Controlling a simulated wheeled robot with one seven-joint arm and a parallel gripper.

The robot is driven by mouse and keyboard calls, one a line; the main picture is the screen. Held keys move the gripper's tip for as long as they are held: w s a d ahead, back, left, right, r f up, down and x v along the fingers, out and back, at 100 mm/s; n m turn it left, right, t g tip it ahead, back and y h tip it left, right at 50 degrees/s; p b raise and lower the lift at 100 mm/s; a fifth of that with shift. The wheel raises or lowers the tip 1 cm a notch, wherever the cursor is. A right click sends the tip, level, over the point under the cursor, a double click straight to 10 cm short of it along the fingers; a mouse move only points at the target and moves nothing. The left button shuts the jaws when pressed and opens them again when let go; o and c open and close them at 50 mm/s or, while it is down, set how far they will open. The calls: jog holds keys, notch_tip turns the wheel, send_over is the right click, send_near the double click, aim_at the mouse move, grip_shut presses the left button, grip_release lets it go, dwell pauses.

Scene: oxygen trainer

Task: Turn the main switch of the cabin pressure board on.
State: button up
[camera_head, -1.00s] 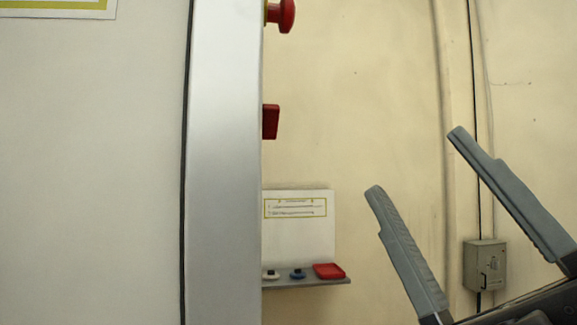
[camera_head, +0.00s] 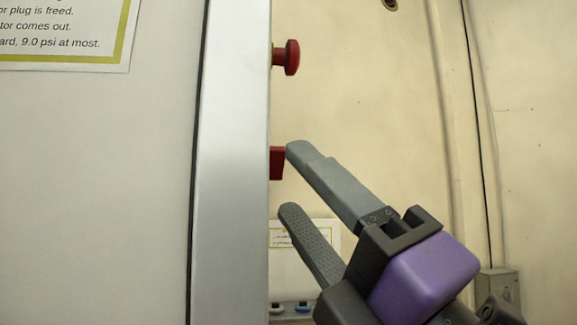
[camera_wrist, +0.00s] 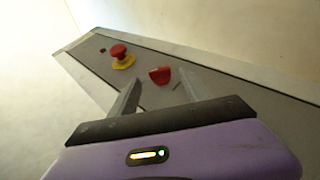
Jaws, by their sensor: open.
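The cabin pressure board shows edge-on in the head view as a grey panel side (camera_head: 235,180), and from the front in the wrist view as a grey face (camera_wrist: 205,88). A red switch handle (camera_head: 277,163) sticks out of it; it also shows in the wrist view (camera_wrist: 160,75). I take it for the main switch. My gripper (camera_head: 290,180) is open and empty, its fingers pointing at the board. The upper fingertip is close beside the handle. In the wrist view, the handle appears between the fingertips (camera_wrist: 158,86); I cannot tell whether they touch it.
A red mushroom button (camera_head: 288,57) sits above the handle; the wrist view shows its yellow base (camera_wrist: 124,63). A low shelf with small blue and white items (camera_head: 303,306) and a white card (camera_head: 305,240) is behind my gripper. A grey wall box (camera_head: 498,287) is at right.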

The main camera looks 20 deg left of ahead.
aim_at(279, 166)
jog(key=shift+x, duration=1.5)
jog(key=shift+c, duration=0.3)
grip_shut()
jog(key=shift+p, duration=0.35)
